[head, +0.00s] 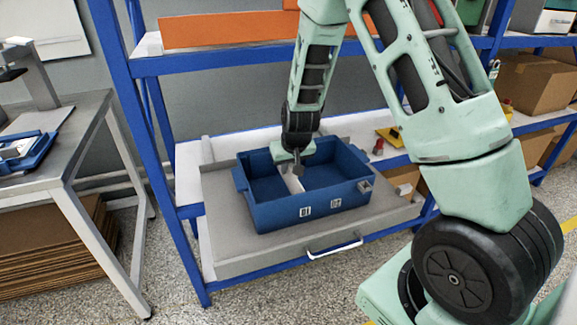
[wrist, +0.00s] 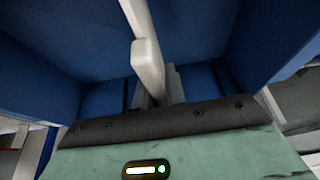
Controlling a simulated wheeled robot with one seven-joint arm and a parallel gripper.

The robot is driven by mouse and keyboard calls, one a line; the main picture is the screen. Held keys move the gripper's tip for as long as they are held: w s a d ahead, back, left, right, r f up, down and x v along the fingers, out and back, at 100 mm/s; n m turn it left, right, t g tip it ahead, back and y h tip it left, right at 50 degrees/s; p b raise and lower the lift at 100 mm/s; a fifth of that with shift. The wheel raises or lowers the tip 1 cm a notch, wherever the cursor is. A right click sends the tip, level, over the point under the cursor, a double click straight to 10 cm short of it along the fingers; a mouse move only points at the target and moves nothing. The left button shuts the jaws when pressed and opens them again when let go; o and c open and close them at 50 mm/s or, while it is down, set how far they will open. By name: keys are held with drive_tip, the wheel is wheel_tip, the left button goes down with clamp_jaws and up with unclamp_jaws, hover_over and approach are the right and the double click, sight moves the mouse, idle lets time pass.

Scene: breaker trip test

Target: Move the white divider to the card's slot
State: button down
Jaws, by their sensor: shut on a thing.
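The blue bin (head: 270,216) stands on a grey pull-out tray on the shelf. The white divider (head: 292,183) is a thin plate inside it, running front to back between a left and a right compartment. My gripper (head: 298,168) comes down from above and is shut on the divider near its back end. In the wrist view the pale divider (wrist: 139,18) runs up from between the fingers of my gripper (wrist: 158,88). I cannot tell if its lower edge sits in a slot.
The grey tray (head: 238,262) has a white handle (head: 335,249) at its front. A blue shelf post (head: 150,130) stands left of the bin. A yellow item (head: 390,137) lies behind right. An orange panel (head: 225,29) is on the shelf above. A workbench (head: 60,165) stands left.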

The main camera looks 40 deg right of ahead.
drive_tip(key=shift+f+b, duration=0.6)
drive_tip(key=shift+f, duration=0.25)
drive_tip(key=c, duration=1.4)
unclamp_jaws()
drive_tip(key=shift+o, duration=0.2)
drive_tip(key=shift+r, duration=0.1)
drive_tip(key=p+v, duration=0.4)
drive_tip(key=v, duration=1.3)
drive_tip(key=shift+s+p, duration=0.15)
drive_tip(key=shift+p, duration=0.15)
